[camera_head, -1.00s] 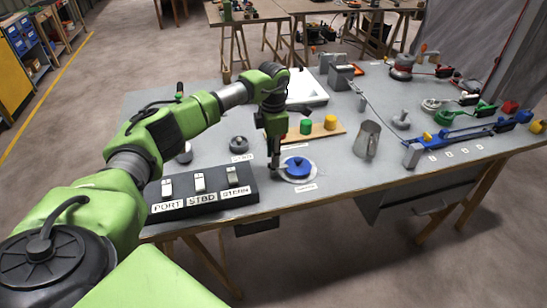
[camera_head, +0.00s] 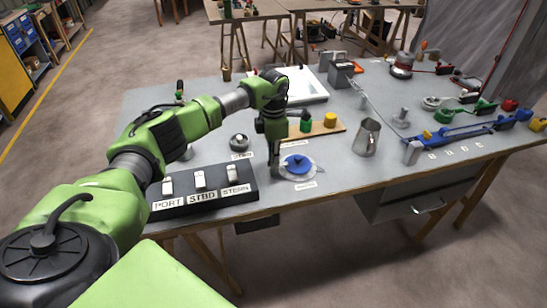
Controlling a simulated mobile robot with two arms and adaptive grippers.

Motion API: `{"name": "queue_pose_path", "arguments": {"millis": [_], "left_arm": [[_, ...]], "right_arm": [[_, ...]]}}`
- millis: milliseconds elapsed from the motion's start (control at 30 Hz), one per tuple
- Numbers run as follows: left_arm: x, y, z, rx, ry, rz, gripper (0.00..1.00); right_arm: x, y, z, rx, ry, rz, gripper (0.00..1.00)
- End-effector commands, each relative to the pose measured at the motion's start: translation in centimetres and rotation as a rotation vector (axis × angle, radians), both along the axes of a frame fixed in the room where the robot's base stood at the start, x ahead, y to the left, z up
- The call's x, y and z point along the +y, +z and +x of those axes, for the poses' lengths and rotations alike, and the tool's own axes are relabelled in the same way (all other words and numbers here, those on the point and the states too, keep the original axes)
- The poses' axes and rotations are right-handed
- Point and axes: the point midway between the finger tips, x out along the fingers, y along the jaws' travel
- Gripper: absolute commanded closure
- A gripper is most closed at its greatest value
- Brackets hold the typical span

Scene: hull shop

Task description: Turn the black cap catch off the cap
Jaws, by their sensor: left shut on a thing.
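The blue cap (camera_head: 297,162) sits on a pale round plate (camera_head: 310,172) near the front edge of the grey table. My left gripper (camera_head: 274,168) points down at the left edge of this plate, beside the cap. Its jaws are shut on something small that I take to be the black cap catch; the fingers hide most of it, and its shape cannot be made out. My right gripper is not in view.
A black switch box (camera_head: 205,201) marked PORT, STBD and STERN stands left of the gripper. Behind the cap lies a wooden board (camera_head: 325,128) with green and yellow pieces. A metal jug (camera_head: 367,137) stands to the right.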

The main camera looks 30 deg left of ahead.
Motion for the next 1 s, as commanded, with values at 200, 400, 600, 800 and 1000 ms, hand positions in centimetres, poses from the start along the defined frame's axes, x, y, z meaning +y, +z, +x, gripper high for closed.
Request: {"name": "queue_pose_path", "arguments": {"millis": [200,400,600,800,1000], "left_arm": [[0.0,0.1,0.0,0.001,0.088,0.001,1.00],[0.0,0.1,0.0,0.001,0.244,0.001,1.00],[0.1,0.1,0.0,0.001,0.434,0.001,1.00],[0.1,0.2,0.0,0.000,0.624,0.001,1.00],[0.1,0.2,0.0,0.000,0.814,0.001,1.00]], "right_arm": [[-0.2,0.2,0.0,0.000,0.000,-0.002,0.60],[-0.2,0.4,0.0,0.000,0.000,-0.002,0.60],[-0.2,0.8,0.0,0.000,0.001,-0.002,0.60],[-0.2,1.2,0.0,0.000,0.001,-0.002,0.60],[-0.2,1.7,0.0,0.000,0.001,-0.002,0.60]]}}
